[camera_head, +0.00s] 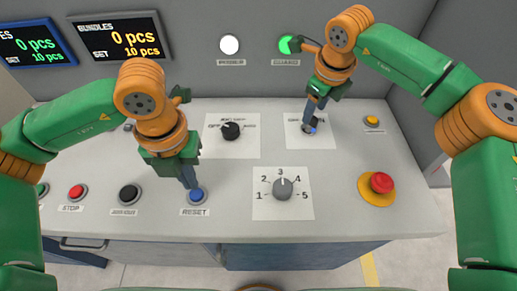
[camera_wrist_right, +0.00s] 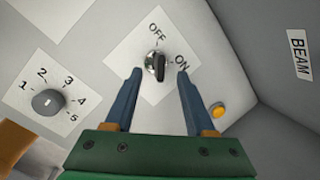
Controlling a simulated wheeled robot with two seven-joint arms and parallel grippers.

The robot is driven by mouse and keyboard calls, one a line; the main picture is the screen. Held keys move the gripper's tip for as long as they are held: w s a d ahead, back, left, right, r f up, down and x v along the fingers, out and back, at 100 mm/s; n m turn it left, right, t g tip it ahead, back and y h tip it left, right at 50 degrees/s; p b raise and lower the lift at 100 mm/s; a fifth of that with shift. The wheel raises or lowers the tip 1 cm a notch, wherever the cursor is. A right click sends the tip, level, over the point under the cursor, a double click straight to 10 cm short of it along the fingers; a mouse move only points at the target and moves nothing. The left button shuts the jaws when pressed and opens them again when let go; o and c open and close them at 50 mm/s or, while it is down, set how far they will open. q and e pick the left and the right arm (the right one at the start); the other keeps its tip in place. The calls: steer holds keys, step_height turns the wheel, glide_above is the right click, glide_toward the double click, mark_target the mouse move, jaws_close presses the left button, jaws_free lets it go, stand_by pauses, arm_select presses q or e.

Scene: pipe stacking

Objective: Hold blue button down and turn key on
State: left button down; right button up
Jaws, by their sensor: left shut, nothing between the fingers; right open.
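The blue button (camera_head: 196,195), labelled RESET, is on the grey console's front row. My left gripper (camera_head: 191,184) is shut and empty, pointing down with its tips at the button; I cannot tell whether the button is pressed. The key switch (camera_head: 309,127) sits on a white plate at the back right, partly hidden by my right gripper (camera_head: 318,112). In the right wrist view the key (camera_wrist_right: 160,66) has a black handle in a silver barrel, beside the OFF and ON labels. The right gripper (camera_wrist_right: 159,78) is open there, one finger on each side just short of the key.
A numbered dial (camera_head: 283,187) stands between the arms, with a black selector knob (camera_head: 231,130) behind it. A red emergency button (camera_head: 381,183) and a small yellow button (camera_head: 372,121) are at the right. Black (camera_head: 129,194) and red STOP (camera_head: 76,192) buttons are at the left.

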mark_target(195, 197)
arm_select(q)
steer(key=shift+f, duration=0.1)
stand_by(0.3)
steer(key=shift+f, duration=1.6)
steer(key=shift+s+f, duration=0.1)
steer(key=shift+f, duration=0.1)
arm_select(e)
steer(key=shift+s, duration=0.1)
arm_select(q)
steer(key=shift+s+f, duration=0.15)
arm_select(e)
steer(key=shift+x, duration=2.6)
steer(key=shift+f, duration=0.1)
arm_select(q)
steer(key=shift+s+a, duration=0.1)
arm_select(e)
steer(key=c, duration=0.8)
steer(key=shift+d, duration=0.1)
jaws_close()
